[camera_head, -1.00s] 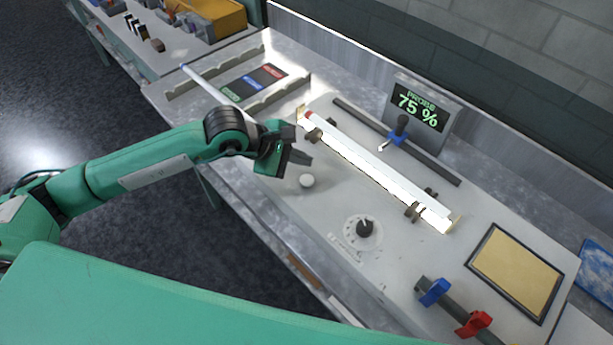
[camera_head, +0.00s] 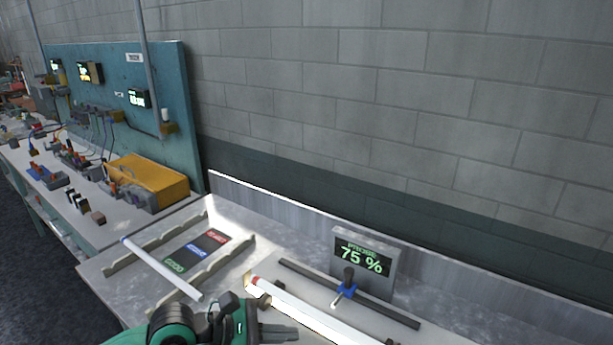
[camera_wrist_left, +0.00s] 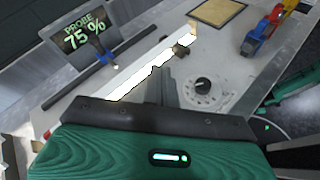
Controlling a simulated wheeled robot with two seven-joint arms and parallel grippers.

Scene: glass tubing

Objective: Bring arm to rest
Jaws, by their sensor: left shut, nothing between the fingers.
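My left gripper (camera_head: 280,333) is at the bottom edge of the head view, just in front of the red-tipped end of a bright tube. Its two fingers are closed together and hold nothing. In the left wrist view my left gripper (camera_wrist_left: 165,84) points over the bench plate. The bright white tube (camera_head: 312,316) lies on the plate, and its right end is cut off in the head view. My right gripper is not in view.
At left, another tube (camera_head: 160,268) lies across rack rails (camera_head: 215,272).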

